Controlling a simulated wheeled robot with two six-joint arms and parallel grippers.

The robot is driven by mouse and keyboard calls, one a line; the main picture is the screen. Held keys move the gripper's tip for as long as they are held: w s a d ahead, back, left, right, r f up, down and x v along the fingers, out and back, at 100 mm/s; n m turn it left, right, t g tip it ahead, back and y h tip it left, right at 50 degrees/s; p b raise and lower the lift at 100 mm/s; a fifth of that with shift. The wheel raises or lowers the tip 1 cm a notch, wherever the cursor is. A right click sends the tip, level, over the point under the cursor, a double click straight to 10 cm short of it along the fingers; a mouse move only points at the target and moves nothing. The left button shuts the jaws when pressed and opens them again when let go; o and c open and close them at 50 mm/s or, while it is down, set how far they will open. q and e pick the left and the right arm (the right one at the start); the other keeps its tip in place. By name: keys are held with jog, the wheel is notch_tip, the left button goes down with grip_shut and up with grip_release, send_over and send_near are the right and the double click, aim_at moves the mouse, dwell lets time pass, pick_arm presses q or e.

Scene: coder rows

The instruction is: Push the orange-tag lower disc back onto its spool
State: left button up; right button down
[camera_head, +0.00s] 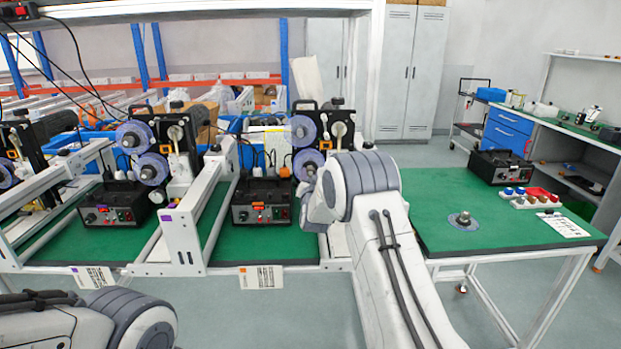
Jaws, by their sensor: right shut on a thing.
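The orange-tag station stands in the middle, marked by an orange-topped label sheet (262,278) on the front rail. Its dark coder carries an upper blue-purple disc (302,130) and a lower disc (307,163). The lower disc is partly covered by my right arm. My right gripper (307,192) is at the lower disc's edge and seems shut on it; the fingertips are small and largely hidden by my wrist. I cannot tell how far the disc stands off its spool. My left arm is at the bottom left; its gripper is out of view.
A black control box (262,203) sits under the coder. A white frame post (182,240) stands to its left, near the purple-tag station's discs (151,168). On the right green table (500,225) lie a loose disc (463,220), a bottle rack (530,198) and another black box (500,166).

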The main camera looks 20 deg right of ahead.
jog(key=shift+w, duration=0.15)
jog(key=shift+c, duration=2)
grip_release()
